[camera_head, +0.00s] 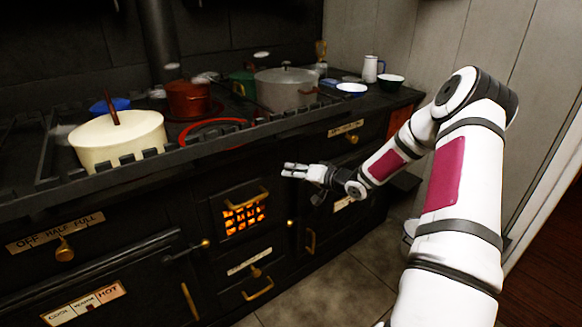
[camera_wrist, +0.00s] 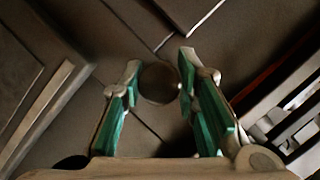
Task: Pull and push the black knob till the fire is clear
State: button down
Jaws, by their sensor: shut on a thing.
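The black knob (camera_wrist: 159,83) shows in the wrist view as a dark round shape between my two fingertips. My gripper (camera_wrist: 161,70) is shut on it, with one finger on each side. In the head view my gripper (camera_head: 292,171) is at the stove front, right of and above the firebox door; the knob cannot be made out there. The fire (camera_head: 243,217) glows orange behind the bars of the small door in the black stove (camera_head: 165,225).
A rail (camera_head: 190,143) runs along the stove's top edge above my gripper. A cream pot (camera_head: 118,140), a red pot (camera_head: 188,98) and a grey lidded pot (camera_head: 286,90) stand on top. Brass handles (camera_head: 258,288) stick out below. The tiled floor (camera_head: 335,290) in front looks clear.

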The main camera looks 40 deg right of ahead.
jog(key=s+p, duration=0.2)
jog(key=s, duration=0.2)
jog(key=shift+s+d, duration=0.1)
jog(key=c, duration=1.2)
grip_release()
jog(key=v, duration=1.2)
jog(key=shift+f, duration=0.1)
